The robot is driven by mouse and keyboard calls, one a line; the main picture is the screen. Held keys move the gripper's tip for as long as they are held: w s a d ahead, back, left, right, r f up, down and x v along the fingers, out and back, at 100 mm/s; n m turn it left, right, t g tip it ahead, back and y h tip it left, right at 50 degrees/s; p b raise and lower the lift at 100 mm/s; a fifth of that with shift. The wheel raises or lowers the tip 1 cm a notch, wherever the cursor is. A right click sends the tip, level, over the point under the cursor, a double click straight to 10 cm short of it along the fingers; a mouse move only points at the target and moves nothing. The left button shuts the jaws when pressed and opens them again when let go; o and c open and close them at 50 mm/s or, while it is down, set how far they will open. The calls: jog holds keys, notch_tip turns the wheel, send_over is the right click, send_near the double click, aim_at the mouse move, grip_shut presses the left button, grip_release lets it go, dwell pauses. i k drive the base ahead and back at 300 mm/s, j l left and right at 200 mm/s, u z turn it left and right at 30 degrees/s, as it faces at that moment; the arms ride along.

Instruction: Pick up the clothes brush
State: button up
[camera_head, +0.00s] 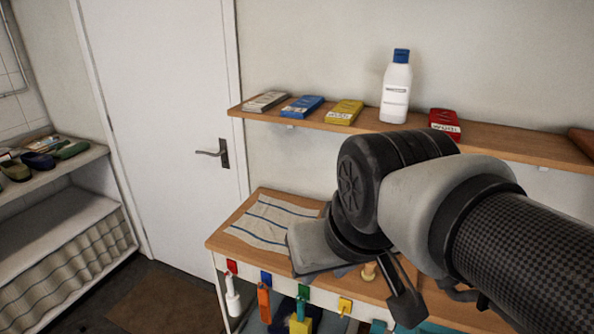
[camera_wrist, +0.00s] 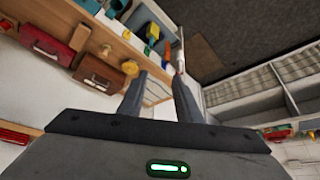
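My gripper (camera_wrist: 160,82) is open, its two dark fingers spread apart in the wrist view with nothing held between them. In the head view it hangs over the wooden worktop, partly hidden by my own wrist and forearm. I cannot identify the clothes brush for certain. A brown block-shaped item (camera_wrist: 100,73) on the wood at the left of the wrist view may be it; it lies beside the fingers, apart from them. A red block-shaped item (camera_wrist: 45,45) lies farther left. In the head view, a small pale wooden knob (camera_head: 368,272) shows beneath my gripper.
A striped cloth (camera_head: 268,222) lies on the worktop's left end. Coloured hooks with hanging tools, including an orange-handled one (camera_head: 264,303), line its front edge. Above runs a wall shelf (camera_head: 497,145) with a white bottle (camera_head: 396,88) and small boxes. A shoe rack (camera_head: 60,210) stands left.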

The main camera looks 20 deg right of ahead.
aim_at(411, 270)
jog(key=z, duration=1.25)
jog(key=i+j+z, duration=0.1)
jog(key=z, duration=0.45)
jog(key=i, duration=0.1)
